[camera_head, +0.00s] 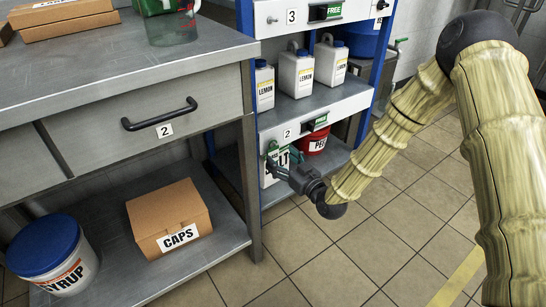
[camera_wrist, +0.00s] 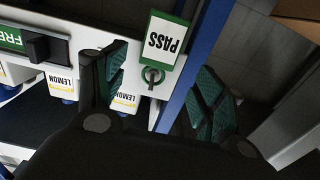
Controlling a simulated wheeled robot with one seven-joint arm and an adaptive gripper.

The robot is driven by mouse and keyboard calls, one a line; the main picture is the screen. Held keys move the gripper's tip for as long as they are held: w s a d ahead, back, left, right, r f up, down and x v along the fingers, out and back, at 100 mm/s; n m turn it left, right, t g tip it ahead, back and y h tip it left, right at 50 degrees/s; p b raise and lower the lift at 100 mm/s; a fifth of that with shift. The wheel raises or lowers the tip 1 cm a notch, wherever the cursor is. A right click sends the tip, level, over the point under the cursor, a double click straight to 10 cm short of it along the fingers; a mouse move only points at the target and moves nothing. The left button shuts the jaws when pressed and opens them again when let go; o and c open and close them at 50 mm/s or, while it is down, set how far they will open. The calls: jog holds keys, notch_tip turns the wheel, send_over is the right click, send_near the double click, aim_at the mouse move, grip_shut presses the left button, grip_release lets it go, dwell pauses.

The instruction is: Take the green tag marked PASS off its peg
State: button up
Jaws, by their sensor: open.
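The tag marked PASS (camera_wrist: 163,42) is white with green edges. It shows upside down at the top centre of the wrist view. Its end near me is at a round dark peg (camera_wrist: 153,76) on the white front panel, beside a blue post (camera_wrist: 198,62). My gripper (camera_wrist: 162,82) is open, with one finger on each side of the peg and a gap to both. Nothing is held. In the head view my gripper (camera_head: 274,158) is at the left end of the lower white panel, and I cannot make out the tag there.
The steel bench (camera_head: 120,62) with a drawer stands close on the left. White LEMON jugs (camera_head: 297,72) stand on the shelf above the panel. A SALT container (camera_head: 271,180) and a red bucket (camera_head: 315,142) are on the shelf below. Tiled floor is clear in front.

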aim_at(274, 151)
jog(key=b+x, duration=0.1)
jog(key=x, duration=0.1)
jog(key=b+x, duration=0.1)
jog(key=shift+w+f, duration=0.35)
jog(key=shift+w, duration=0.1)
jog(key=shift+w+a+r, duration=0.15)
jog(key=shift+w+a, duration=0.2)
jog(key=shift+w, duration=0.05)
jog(key=c, duration=0.8)
